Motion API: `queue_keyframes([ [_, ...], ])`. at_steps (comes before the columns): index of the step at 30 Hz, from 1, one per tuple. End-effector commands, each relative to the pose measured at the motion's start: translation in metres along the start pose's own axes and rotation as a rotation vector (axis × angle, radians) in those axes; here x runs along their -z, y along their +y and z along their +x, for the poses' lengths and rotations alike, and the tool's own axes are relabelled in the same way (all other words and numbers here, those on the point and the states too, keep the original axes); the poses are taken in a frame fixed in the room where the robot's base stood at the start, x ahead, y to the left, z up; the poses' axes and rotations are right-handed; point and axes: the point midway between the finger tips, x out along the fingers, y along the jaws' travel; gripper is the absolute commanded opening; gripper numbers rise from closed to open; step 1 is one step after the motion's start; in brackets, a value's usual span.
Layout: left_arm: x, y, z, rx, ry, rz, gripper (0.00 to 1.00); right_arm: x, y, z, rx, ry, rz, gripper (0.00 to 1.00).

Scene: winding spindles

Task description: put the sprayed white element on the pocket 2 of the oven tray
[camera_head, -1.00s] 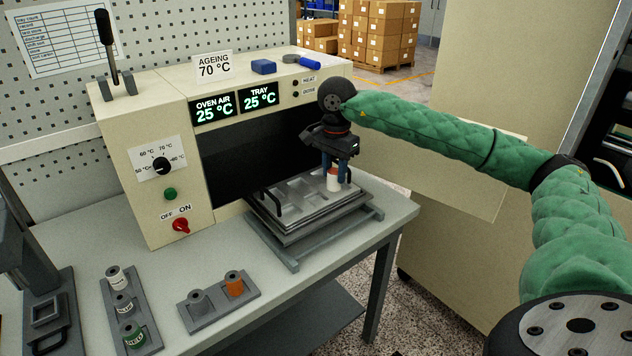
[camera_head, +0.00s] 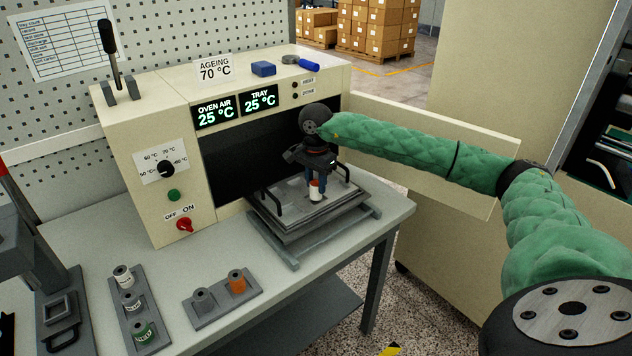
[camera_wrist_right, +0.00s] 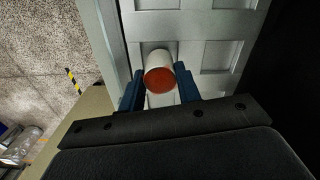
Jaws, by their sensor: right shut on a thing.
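The white element (camera_head: 315,191), with a red-orange top face, is between the blue fingers of my right gripper (camera_head: 317,188). In the right wrist view the element (camera_wrist_right: 159,74) is gripped by my right gripper (camera_wrist_right: 160,88), its red-orange end toward the camera. The oven tray (camera_head: 292,228) sits in front of the open oven, and its square pockets show in the right wrist view (camera_wrist_right: 222,57). The element is over the tray; I cannot tell whether it touches it, nor which pocket is beneath it. My left gripper is not in view.
The oven (camera_head: 165,205) stands behind the tray. A grey holder (camera_head: 222,309) with a grey and an orange spindle and another holder (camera_head: 118,330) with several spindles are at the front left. Bare table lies between them and the tray.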

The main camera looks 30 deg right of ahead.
Motion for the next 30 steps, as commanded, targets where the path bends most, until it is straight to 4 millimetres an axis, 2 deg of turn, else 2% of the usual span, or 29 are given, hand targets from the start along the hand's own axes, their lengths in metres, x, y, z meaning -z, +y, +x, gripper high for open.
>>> queue_keyframes([
  [6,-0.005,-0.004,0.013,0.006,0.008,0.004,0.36,0.0,0.0,0.011,0.0,0.001,0.001,0.1],
  [20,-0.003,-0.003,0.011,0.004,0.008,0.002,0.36,0.0,0.0,0.014,0.0,0.0,0.0,0.1],
  [21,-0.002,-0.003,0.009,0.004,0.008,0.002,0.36,0.0,0.0,0.013,0.0,0.0,0.0,0.41],
  [23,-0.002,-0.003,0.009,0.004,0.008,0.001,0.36,0.0,0.0,0.013,0.0,0.0,0.0,0.53],
  [30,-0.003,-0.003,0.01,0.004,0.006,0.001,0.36,0.0,0.0,0.013,0.0,0.0,0.0,0.55],
])
